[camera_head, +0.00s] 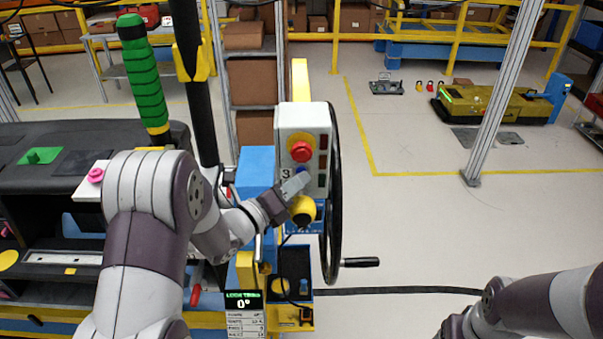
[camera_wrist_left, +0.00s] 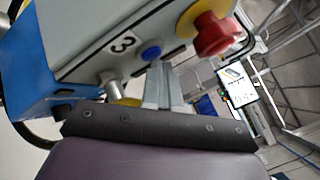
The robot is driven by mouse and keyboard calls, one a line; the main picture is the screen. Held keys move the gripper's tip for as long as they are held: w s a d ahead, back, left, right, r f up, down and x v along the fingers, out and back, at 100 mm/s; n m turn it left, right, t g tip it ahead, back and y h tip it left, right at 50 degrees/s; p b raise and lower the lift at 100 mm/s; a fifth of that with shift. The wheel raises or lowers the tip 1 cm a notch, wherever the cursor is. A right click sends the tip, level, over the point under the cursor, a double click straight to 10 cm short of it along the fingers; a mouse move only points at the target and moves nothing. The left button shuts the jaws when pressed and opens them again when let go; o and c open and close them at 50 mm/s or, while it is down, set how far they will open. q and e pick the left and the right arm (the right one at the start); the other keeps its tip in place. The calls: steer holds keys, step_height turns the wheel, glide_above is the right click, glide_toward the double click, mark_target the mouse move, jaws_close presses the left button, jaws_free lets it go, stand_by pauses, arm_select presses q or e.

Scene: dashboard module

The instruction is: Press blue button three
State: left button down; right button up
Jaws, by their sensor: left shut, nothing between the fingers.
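A white control box (camera_head: 302,122) stands upright in the middle of the head view. It carries a red mushroom button (camera_head: 301,151) on a yellow base, with a label "3" and a blue button (camera_head: 302,171) below. My right gripper is out of frame.
A black handwheel (camera_head: 334,200) with a crank handle stands right of the box. A yellow ball-shaped part (camera_head: 302,211) is under the gripper. A green-gripped lever (camera_head: 143,75) and black dashboard (camera_head: 60,175) are at left.

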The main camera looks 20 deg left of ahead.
arm_select(q)
steer(key=shift+s, duration=0.15)
steer(key=shift+s+d+f+b, duration=0.1)
steer(key=shift+s+d+b, duration=0.05)
steer(key=shift+s+b, duration=0.3)
steer(key=shift+s+d, duration=0.1)
steer(key=shift+s, duration=0.15)
steer(key=shift+s, duration=0.25)
steer(key=shift+s+d+b, duration=0.2)
steer(key=shift+s+b, duration=0.1)
steer(key=shift+s, duration=0.4)
steer(key=shift+s+d+b, duration=0.25)
steer(key=shift+s, duration=0.5)
steer(key=shift+s+d+b, duration=0.2)
steer(key=shift+s+b, duration=0.1)
steer(key=shift+s, duration=0.4)
